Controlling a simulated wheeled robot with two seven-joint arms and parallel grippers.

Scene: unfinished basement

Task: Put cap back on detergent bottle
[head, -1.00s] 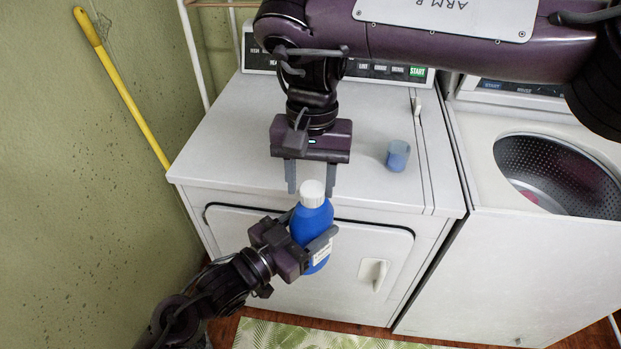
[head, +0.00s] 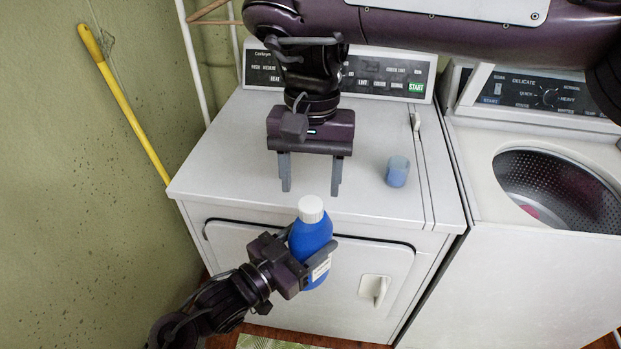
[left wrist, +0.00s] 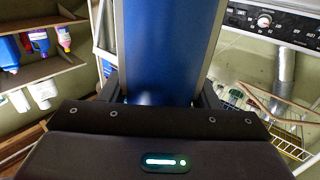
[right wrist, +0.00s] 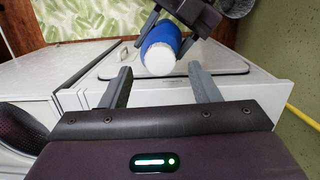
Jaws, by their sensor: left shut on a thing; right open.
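A blue detergent bottle (head: 311,240) with a white cap (head: 311,209) on its top is in front of the dryer in the head view. My left gripper (head: 309,262) is shut around the bottle's body and holds it close to upright. The bottle's blue side fills the middle of the left wrist view (left wrist: 165,50). My right gripper (head: 310,188) is open and empty, above and behind the cap, apart from it. In the right wrist view the white cap (right wrist: 160,60) shows beyond the open fingers (right wrist: 160,85).
A small translucent blue cup (head: 397,172) stands on the white dryer top (head: 230,150), right of my right gripper. An open washer (head: 555,185) is at the right. A yellow pole (head: 125,100) leans by the left wall. The dryer's left top is clear.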

